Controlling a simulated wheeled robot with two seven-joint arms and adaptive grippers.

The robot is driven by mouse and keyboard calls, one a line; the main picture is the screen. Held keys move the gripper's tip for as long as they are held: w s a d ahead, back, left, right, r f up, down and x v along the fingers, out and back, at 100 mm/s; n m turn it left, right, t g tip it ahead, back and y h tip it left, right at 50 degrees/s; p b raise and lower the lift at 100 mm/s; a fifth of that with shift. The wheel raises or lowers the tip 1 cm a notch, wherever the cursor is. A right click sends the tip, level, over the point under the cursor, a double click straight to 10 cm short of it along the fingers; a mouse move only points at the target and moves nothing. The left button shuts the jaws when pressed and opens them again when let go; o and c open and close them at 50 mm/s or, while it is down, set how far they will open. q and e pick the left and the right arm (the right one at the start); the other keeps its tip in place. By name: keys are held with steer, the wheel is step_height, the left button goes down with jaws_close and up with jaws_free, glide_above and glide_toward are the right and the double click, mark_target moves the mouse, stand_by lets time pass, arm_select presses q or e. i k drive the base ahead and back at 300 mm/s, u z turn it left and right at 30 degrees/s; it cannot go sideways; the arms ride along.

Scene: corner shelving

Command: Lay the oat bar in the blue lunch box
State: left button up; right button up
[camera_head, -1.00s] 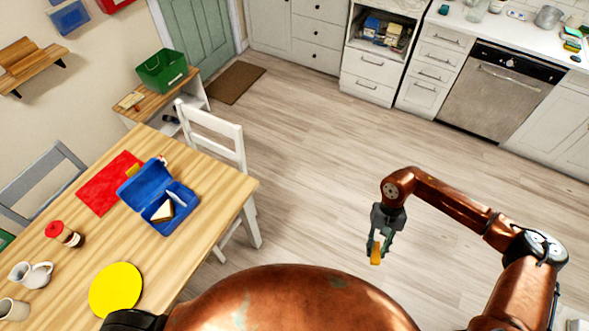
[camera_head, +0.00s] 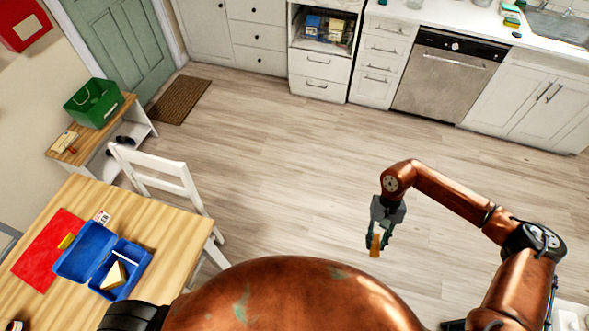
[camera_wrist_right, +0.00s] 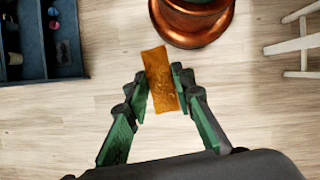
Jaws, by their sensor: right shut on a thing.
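My right gripper (camera_head: 379,238) is shut on the oat bar (camera_head: 375,244), a golden-brown slab held over the open floor. In the right wrist view the oat bar (camera_wrist_right: 162,80) sits between the two green-padded fingers of the gripper (camera_wrist_right: 160,92) and sticks out past their tips. The blue lunch box (camera_head: 134,258) stands open on the wooden table at the lower left, its lid tipped back to the left. A pale sandwich wedge (camera_head: 115,275) and a white stick-like item (camera_head: 124,257) lie in it. My right gripper is well to the right of the box. My left gripper is not seen.
The wooden table (camera_head: 180,232) has a red mat (camera_head: 45,250) beside the box. A white chair (camera_head: 160,172) stands at its far side. A green crate (camera_head: 94,103) sits on a low bench. Kitchen cabinets line the back; the floor between is clear.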

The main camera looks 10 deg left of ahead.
mark_target(137, 253)
steer(key=i, duration=2.6)
steer(key=u, duration=2.9)
steer(key=i, duration=1.2)
steer(key=u, duration=3.25)
